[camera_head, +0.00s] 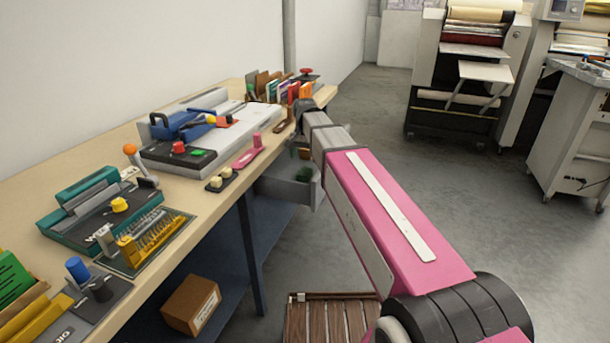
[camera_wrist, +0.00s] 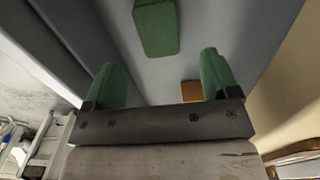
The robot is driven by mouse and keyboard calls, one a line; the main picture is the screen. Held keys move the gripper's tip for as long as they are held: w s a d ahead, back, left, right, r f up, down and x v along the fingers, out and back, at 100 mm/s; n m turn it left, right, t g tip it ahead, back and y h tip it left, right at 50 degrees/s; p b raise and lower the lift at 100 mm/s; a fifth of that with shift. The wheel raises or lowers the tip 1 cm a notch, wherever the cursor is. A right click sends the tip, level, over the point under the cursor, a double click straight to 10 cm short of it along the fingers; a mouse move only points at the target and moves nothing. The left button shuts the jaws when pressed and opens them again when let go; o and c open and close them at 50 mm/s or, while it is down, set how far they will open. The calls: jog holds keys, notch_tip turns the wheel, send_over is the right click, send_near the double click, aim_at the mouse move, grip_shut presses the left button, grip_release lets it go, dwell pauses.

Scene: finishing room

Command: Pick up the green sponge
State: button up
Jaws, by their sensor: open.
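The green sponge (camera_wrist: 157,27) lies in a grey open drawer (camera_wrist: 135,75), at the top middle of the wrist view. My gripper (camera_wrist: 158,62) has two green-padded fingers spread apart with nothing between them. The sponge appears beyond the fingertips, roughly centred between them and not gripped. In the head view the drawer (camera_head: 277,188) hangs open under the bench, and a small green patch (camera_head: 304,174) shows inside, partly hidden by my arm. My gripper cannot be made out in the head view.
An orange-brown block (camera_wrist: 191,91) lies in the drawer near my right-hand finger. The workbench (camera_head: 50,178) carries binding tools and a paper trimmer. A cardboard box (camera_head: 191,304) sits on the lower shelf. Open floor lies to the right.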

aim_at(305, 170)
jog(key=shift+f, duration=3.6)
jog(key=c, duration=1.1)
jog(key=shift+o, duration=0.2)
jog(key=shift+r, duration=0.1)
notch_tip(305, 170, up, 10)
jog(key=shift+f, duration=0.1)
jog(key=shift+o, duration=1.1)
jog(key=shift+c, duration=0.6)
jog(key=shift+s, duration=0.1)
